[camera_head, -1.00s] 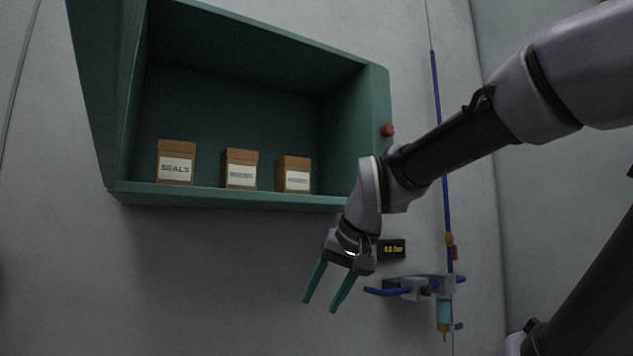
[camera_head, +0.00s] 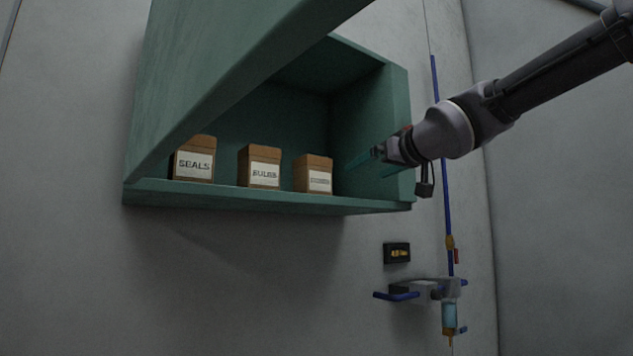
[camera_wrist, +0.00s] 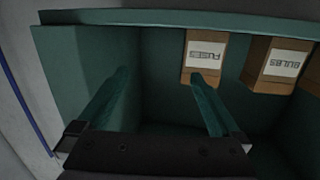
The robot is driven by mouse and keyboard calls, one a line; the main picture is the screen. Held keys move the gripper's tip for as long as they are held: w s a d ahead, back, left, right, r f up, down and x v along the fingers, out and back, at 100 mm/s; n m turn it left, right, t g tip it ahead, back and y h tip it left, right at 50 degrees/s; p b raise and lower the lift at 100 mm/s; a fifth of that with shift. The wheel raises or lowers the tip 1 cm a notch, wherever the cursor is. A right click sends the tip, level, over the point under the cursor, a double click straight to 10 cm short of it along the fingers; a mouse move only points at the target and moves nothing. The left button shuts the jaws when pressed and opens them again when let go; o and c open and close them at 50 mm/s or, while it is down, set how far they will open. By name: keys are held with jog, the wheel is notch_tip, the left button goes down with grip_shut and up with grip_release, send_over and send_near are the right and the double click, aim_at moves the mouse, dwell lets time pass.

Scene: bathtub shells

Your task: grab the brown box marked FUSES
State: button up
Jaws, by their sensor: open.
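The brown FUSES box (camera_wrist: 206,40) stands at the top of the wrist view, its white label upside down and readable there. In the head view it is the rightmost box (camera_head: 313,174) on the green cabinet's shelf, its label too blurred to read. My gripper (camera_head: 366,164) is at the right end of the cabinet opening, to the right of this box. In the wrist view my gripper (camera_wrist: 160,76) is open and empty. One teal finger overlaps the box's lower edge in that picture; the other is well to its left. I cannot tell whether it touches.
The BULBS box (camera_head: 259,167) stands beside the FUSES box, with the SEALS box (camera_head: 192,160) farther left. The green cabinet (camera_head: 290,205) has a side wall close to my gripper. A large green panel (camera_head: 225,75) crosses the upper left. A blue pipe (camera_head: 440,130) runs along the wall.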

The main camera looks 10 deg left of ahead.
aim_at(321, 161)
jog(key=a+r+y, duration=0.1)
jog(key=a, duration=0.2)
jog(key=a+r+n+y, duration=0.1)
jog(key=a, duration=0.2)
jog(key=a+r+n+g, duration=0.1)
jog(key=a, duration=0.3)
jog(key=shift+w+y, duration=0.4)
jog(key=shift+x, duration=2.85)
jog(key=shift+s+a+f, duration=0.1)
jog(key=shift+s, duration=0.05)
jog(key=c, duration=1.3)
jog(key=shift+c, duration=0.4)
